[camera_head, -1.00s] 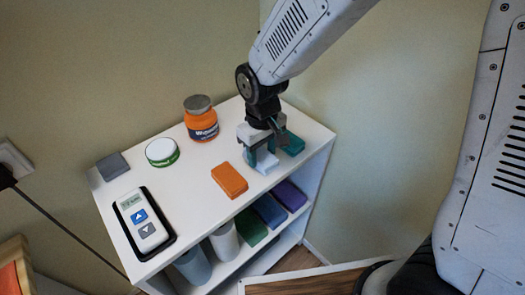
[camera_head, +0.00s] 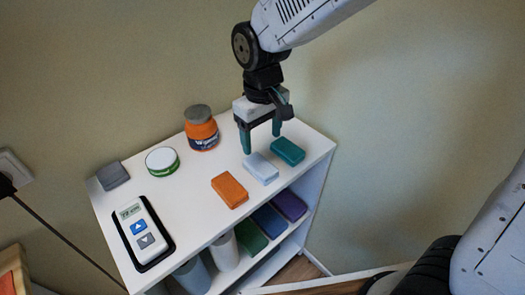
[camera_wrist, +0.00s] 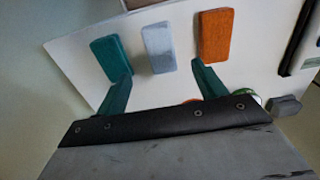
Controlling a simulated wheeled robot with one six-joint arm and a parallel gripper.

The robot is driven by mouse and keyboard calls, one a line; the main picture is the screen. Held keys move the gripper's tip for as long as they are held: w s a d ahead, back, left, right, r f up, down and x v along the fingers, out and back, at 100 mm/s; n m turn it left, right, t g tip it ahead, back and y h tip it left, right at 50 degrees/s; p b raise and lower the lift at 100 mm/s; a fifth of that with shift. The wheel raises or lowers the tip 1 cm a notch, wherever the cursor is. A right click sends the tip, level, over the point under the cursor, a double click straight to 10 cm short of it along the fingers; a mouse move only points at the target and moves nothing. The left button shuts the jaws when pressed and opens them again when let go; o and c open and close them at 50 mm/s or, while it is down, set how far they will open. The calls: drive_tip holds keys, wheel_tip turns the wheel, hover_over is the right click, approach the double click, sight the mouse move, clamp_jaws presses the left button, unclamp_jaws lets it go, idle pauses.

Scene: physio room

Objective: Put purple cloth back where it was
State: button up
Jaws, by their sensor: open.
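The purple cloth (camera_head: 290,205) is a folded block on the lower shelf, at the right end of a row beside a blue cloth (camera_head: 269,221) and a green cloth (camera_head: 250,237). My gripper (camera_head: 262,143) is open and empty above the back right of the shelf top. Below and in front of it, a pale blue cloth (camera_head: 261,168) lies between a teal cloth (camera_head: 288,151) and an orange cloth (camera_head: 229,190). In the wrist view, the pale cloth (camera_wrist: 158,48) lies ahead between my two fingers (camera_wrist: 163,80). The purple cloth is not visible there.
On the white shelf top (camera_head: 190,190) stand an orange jar (camera_head: 201,130), a white and green tin (camera_head: 162,161), a grey block (camera_head: 112,175) and a device in a black tray (camera_head: 168,258). Grey rolls (camera_head: 225,250) stand on the lower shelf. The wall is close behind.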

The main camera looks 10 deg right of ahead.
drive_tip(key=s+d+r+m, duration=0.3)
drive_tip(key=s+d+r, duration=0.3)
drive_tip(key=d+r, duration=0.4)
drive_tip(key=s+d+m+t, duration=0.1)
drive_tip(key=s+d+m, duration=0.2)
drive_tip(key=s+d, duration=0.7)
drive_tip(key=s, duration=0.3)
drive_tip(key=shift+d+m, duration=0.3)
drive_tip(key=shift+m, duration=0.1)
drive_tip(key=shift+r, duration=0.1)
